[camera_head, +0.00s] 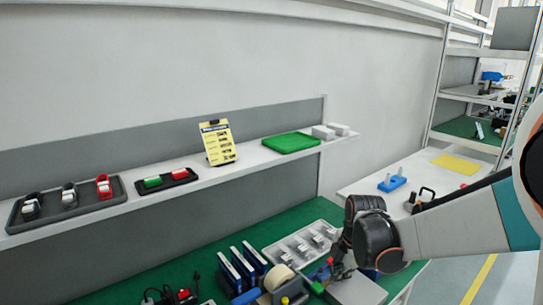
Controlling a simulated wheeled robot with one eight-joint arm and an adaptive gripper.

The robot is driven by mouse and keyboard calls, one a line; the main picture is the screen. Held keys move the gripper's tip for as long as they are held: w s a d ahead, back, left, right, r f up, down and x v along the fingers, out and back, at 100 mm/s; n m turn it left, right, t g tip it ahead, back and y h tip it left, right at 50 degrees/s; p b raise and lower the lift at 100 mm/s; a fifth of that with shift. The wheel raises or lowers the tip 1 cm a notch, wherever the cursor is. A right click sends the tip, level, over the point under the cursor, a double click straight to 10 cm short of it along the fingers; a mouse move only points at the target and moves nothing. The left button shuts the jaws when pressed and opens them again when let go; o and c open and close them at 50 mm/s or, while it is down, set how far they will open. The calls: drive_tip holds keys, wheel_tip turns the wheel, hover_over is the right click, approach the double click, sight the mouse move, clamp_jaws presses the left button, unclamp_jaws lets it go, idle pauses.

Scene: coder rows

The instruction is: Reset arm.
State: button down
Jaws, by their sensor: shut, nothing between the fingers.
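My arm (465,222) reaches in from the right edge, with its dark wrist over the right part of the green work table (215,243). My gripper (341,268) is small and dark, points down beside the wrist and is shut with nothing in it. It is above or close to a grey box (358,291) and some small coloured items; I cannot tell whether it touches them. The wrist hides part of the table behind it.
A grey parts tray (301,247), blue upright holders (242,263) and a tape roll (278,277) crowd the table. The shelf (130,199) above holds a dark tray (66,208), a yellow sign (218,142) and a green tray (291,143). A rack (480,96) stands at right.

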drive_tip(key=s+r+m+t, duration=0.2)
drive_tip(key=s+r+m, duration=0.4)
drive_tip(key=s+m, duration=0.4)
drive_tip(key=s+r+m+t, duration=0.3)
drive_tip(key=s+r+m, duration=0.3)
drive_tip(key=s+m, duration=0.4)
drive_tip(key=shift+s+d+r+m+h, duration=0.3)
drive_tip(key=shift+r+m+h, duration=0.1)
drive_tip(key=shift+m, duration=0.2)
